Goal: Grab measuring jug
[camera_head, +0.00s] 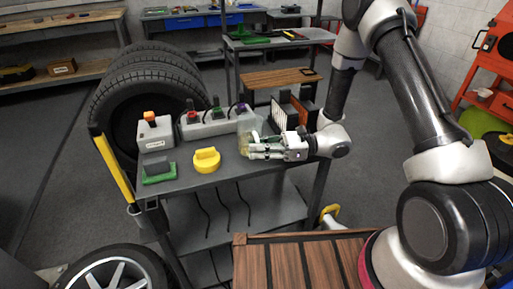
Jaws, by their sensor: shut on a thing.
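The measuring jug (243,143) is a pale, see-through yellowish vessel standing at the right end of the grey cart top (205,179). My gripper (256,147) reaches in from the right, level with the cart top, and its fingers are shut on the jug. The fingers and gripper body hide part of the jug's right side. From this view I cannot tell whether the jug's base touches the cart top.
A yellow round object (206,160) and a grey block on a green base (159,171) lie left of the jug. Grey boxes with coloured knobs (209,124) stand behind. Stacked tyres (143,90) are beyond the cart. A wooden slatted top (300,263) is in front.

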